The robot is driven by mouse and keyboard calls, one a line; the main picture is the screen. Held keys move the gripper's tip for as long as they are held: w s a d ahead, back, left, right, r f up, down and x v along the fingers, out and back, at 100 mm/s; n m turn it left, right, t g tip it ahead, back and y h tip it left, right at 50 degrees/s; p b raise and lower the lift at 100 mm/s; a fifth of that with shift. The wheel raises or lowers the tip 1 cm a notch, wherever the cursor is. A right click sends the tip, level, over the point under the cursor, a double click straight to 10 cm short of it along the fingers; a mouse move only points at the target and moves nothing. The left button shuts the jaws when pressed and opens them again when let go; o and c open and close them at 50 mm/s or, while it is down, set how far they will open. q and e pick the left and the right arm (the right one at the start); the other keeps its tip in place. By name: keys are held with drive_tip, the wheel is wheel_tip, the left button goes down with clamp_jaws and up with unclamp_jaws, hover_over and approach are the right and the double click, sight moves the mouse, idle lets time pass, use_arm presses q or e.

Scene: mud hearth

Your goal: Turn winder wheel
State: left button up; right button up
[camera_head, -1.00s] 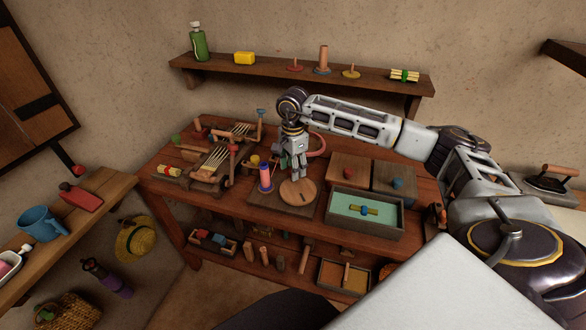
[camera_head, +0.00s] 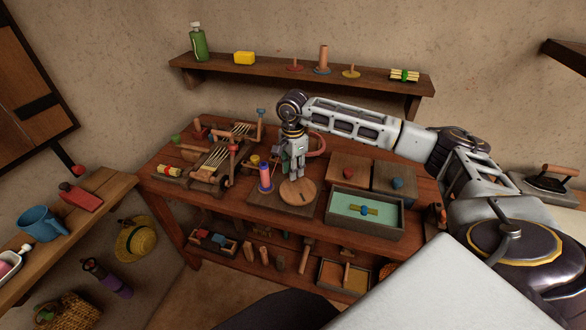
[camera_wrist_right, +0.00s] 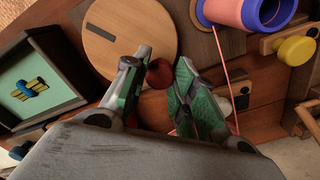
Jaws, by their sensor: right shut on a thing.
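The winder wheel (camera_head: 298,191) is a flat round wooden disc on a board on the workbench. In the right wrist view the wheel (camera_wrist_right: 120,40) shows a dark slot on its face. My right gripper (camera_head: 294,174) reaches down at the wheel's far side. In the right wrist view its green-padded fingers (camera_wrist_right: 157,75) are shut on a dark red round knob (camera_wrist_right: 159,72) at the wheel's edge. The fingers partly hide the knob. A spool of purple and pink thread (camera_head: 265,178) stands upright left of the wheel. My left gripper is out of view.
A green-lined tray (camera_head: 337,224) stands right of the wheel, with wooden boxes (camera_head: 350,170) behind it. A wooden frame with strings (camera_head: 222,152) is at the left. A pink thread (camera_wrist_right: 222,65) runs from the spool near the fingers.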

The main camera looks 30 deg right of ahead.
drive_tip(key=shift+d+m, duration=0.15)
drive_tip(key=shift+m, duration=0.15)
